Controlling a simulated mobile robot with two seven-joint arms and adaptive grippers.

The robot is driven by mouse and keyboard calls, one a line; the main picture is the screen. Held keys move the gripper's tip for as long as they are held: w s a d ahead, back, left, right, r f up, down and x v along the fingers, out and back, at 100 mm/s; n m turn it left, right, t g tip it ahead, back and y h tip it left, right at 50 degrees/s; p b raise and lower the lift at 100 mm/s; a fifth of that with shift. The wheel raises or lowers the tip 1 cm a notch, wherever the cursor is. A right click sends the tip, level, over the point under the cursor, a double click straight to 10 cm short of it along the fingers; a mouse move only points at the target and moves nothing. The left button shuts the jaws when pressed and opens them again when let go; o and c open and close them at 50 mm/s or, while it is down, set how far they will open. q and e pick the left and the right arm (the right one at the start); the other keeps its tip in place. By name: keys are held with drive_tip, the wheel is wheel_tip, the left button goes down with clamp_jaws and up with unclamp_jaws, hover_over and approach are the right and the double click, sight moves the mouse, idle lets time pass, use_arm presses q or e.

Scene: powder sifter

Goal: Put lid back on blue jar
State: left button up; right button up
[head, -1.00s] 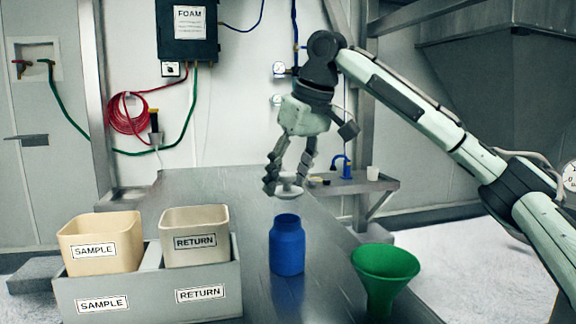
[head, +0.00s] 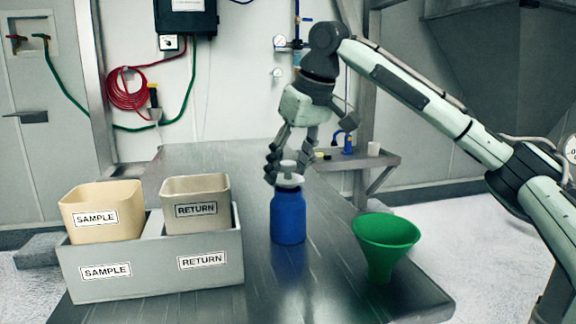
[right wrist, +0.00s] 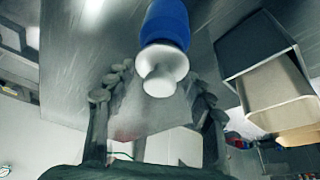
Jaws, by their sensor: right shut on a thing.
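The blue jar (head: 288,217) stands upright on the metal table. The white lid (head: 289,181) with its knob is at the jar's mouth, looking level and in line with it; whether it is fully seated I cannot tell. In the right wrist view the lid (right wrist: 163,62) covers the mouth of the blue jar (right wrist: 166,22). My right gripper (head: 281,166) is at the lid's knob, shut on the lid, with its fingers (right wrist: 157,85) on either side; the exact contact is hard to see. My left gripper is not in view.
A green funnel (head: 385,240) stands right of the jar. To the left, a grey holder (head: 150,270) carries a tan SAMPLE bin (head: 100,205) and a RETURN bin (head: 195,188). The table (head: 330,285) is bare around the jar. A small side shelf (head: 365,184) is behind.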

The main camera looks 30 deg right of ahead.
drive_tip(key=shift+f+p, duration=0.25)
drive_tip(key=shift+p, duration=0.1)
idle(1.9)
drive_tip(key=o, duration=0.9)
drive_tip(key=o, duration=0.5)
drive_tip(key=shift+r, duration=3.55)
